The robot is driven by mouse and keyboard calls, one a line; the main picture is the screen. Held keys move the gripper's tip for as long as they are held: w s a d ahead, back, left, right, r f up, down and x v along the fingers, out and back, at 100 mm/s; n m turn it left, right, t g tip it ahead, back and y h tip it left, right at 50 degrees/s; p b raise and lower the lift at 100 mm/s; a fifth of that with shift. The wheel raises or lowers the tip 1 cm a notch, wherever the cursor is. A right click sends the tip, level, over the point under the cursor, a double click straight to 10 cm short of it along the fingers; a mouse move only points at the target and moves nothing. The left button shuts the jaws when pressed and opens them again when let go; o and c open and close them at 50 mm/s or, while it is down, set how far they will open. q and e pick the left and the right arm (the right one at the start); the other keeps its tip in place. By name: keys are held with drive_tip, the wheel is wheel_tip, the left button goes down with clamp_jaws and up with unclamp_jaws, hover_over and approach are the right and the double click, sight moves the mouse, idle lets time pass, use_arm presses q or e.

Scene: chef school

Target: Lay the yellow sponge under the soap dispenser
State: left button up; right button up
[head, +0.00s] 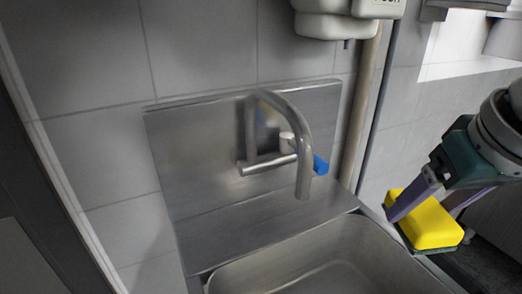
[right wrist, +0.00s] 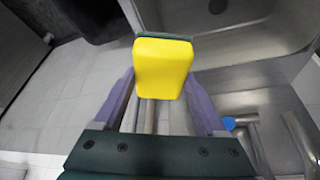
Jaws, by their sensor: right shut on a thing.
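My right gripper (head: 424,208) is shut on the yellow sponge (head: 433,226), which has a dark green underside. It holds the sponge in the air near the right edge of the sink. In the right wrist view the sponge (right wrist: 162,66) sits between the two purple fingers. The white soap dispenser (head: 335,22) is on the wall at the top of the head view, up and left of the gripper; its upper part is cut off. My left gripper is not in view.
A metal sink (head: 325,262) with a steel backsplash (head: 190,165) stands below the dispenser. A curved tap (head: 300,130) with a blue-ended handle rises over the basin. A pipe (head: 366,100) runs down the wall right of the tap. The basin looks empty.

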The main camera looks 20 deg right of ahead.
drive_tip(key=w+f, duration=0.1)
drive_tip(key=w, duration=0.4)
drive_tip(key=w+a+b, duration=0.1)
drive_tip(key=w, duration=0.4)
drive_tip(key=w+f+b, duration=0.1)
drive_tip(key=w, duration=0.4)
drive_tip(key=shift+w+a+f, duration=0.15)
drive_tip(key=shift+w+f, duration=0.05)
drive_tip(key=shift+f, duration=0.4)
wheel_tip(320, 180, down, 4)
drive_tip(key=shift+r+b, duration=0.2)
drive_tip(key=shift+b, duration=0.25)
drive_tip(key=shift+w+f, duration=0.1)
drive_tip(key=shift+w, duration=0.1)
drive_tip(key=shift+f, duration=0.15)
drive_tip(key=o, duration=1.3)
